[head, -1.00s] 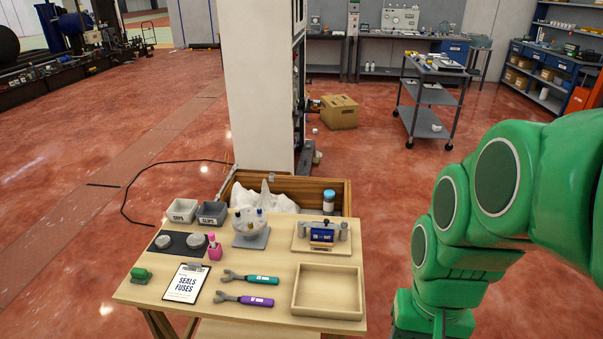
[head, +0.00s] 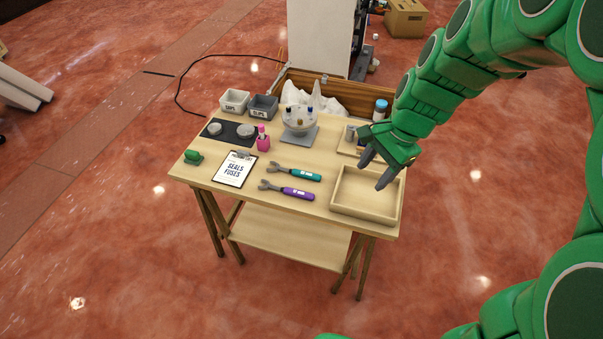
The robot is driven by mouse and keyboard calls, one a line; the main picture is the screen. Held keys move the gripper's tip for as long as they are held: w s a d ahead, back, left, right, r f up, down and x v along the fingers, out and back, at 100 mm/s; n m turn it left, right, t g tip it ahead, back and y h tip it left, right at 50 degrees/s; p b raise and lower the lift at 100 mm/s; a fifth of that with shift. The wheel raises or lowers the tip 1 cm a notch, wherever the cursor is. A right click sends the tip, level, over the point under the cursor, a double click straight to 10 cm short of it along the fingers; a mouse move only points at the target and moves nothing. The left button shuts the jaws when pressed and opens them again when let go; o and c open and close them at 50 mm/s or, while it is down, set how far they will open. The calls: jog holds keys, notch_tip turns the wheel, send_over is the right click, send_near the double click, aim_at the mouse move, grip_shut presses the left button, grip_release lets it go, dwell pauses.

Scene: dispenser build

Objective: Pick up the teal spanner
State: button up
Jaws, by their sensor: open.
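The teal spanner (head: 294,172) lies flat on the wooden table, its grey open jaw toward the left and its teal handle with a white label toward the right. A similar purple spanner (head: 287,190) lies just in front of it, apart and roughly parallel. My gripper (head: 374,173) is open and empty, pointing down above the back of the wooden tray, to the right of the teal spanner's handle. My green arm comes in from the upper right. My gripper partly hides the blue-labelled device behind the tray.
The empty wooden tray (head: 366,212) stands at the table's front right. A clipboard (head: 234,170), pink bottle (head: 263,138) and green object (head: 193,157) lie to the left. A round holder (head: 300,121) stands behind the spanners. Two small bins (head: 235,101) are at the back left.

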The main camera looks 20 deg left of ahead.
jog(key=w+a+f+m+y, duration=0.1)
jog(key=w+a+f+m, duration=0.3)
jog(key=w+a+f, duration=0.4)
jog(key=m+t, duration=0.1)
jog(key=m, duration=0.5)
send_near(310, 174)
jog(key=shift+d+f+y, duration=0.1)
jog(key=shift+f+y, duration=0.2)
jog(key=shift+f, duration=0.3)
jog(key=shift+x, duration=3.55)
jog(key=shift+s, duration=0.1)
grip_shut()
